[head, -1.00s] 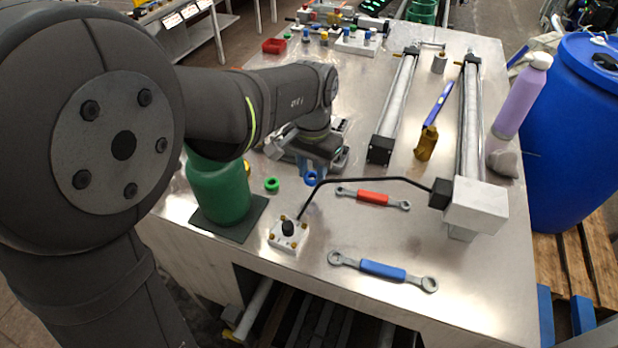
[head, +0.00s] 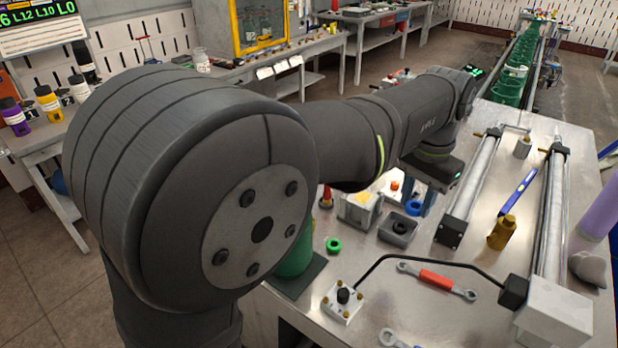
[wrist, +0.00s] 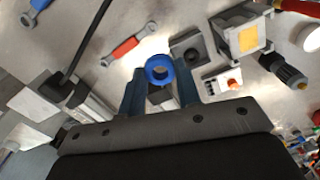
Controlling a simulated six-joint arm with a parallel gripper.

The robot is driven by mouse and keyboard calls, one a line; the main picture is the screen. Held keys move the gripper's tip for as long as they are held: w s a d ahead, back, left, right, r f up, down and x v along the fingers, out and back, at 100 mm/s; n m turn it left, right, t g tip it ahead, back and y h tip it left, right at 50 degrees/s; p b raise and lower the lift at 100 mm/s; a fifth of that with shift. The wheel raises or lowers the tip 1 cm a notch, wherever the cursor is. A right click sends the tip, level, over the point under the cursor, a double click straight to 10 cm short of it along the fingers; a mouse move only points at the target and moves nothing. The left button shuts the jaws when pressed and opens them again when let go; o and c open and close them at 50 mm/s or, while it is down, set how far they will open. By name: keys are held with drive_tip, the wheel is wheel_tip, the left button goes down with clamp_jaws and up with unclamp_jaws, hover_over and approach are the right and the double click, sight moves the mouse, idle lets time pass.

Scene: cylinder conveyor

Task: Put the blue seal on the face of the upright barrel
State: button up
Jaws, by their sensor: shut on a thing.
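The blue seal (wrist: 159,69) is a small ring held between the two fingertips of my gripper (wrist: 158,82) in the wrist view. It also shows low at the fingers in the head view (head: 414,207). A dark grey square block with a round black opening (head: 399,228) stands on the bench close by; it also shows just beyond the right finger in the wrist view (wrist: 188,48). The seal appears apart from it. I cannot tell for certain whether the upright barrel stands in this block.
A green ring (head: 333,245), a box with a yellow top (head: 360,208) and a red-handled wrench (head: 436,279) lie around the block. A black cable runs from a white valve block (head: 343,300). A green canister (head: 296,258) is partly hidden by my arm.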

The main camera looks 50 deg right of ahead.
drive_tip(key=w+d+f, duration=0.1)
drive_tip(key=w+d, duration=0.1)
drive_tip(key=w, duration=0.2)
drive_tip(key=w+d+f, duration=0.2)
drive_tip(key=w+d, duration=0.1)
drive_tip(key=w, duration=0.2)
drive_tip(key=w+d+f, duration=0.1)
drive_tip(key=w+d, duration=0.1)
drive_tip(key=w, duration=0.3)
drive_tip(key=shift+d+f, duration=0.2)
drive_tip(key=shift+f, duration=0.2)
drive_tip(key=shift+w+f, duration=0.15)
drive_tip(key=shift+f, duration=1.95)
drive_tip(key=shift+f, duration=0.15)
drive_tip(key=o, duration=0.9)
drive_tip(key=shift+o, duration=0.2)
wheel_tip(320, 180, up, 12)
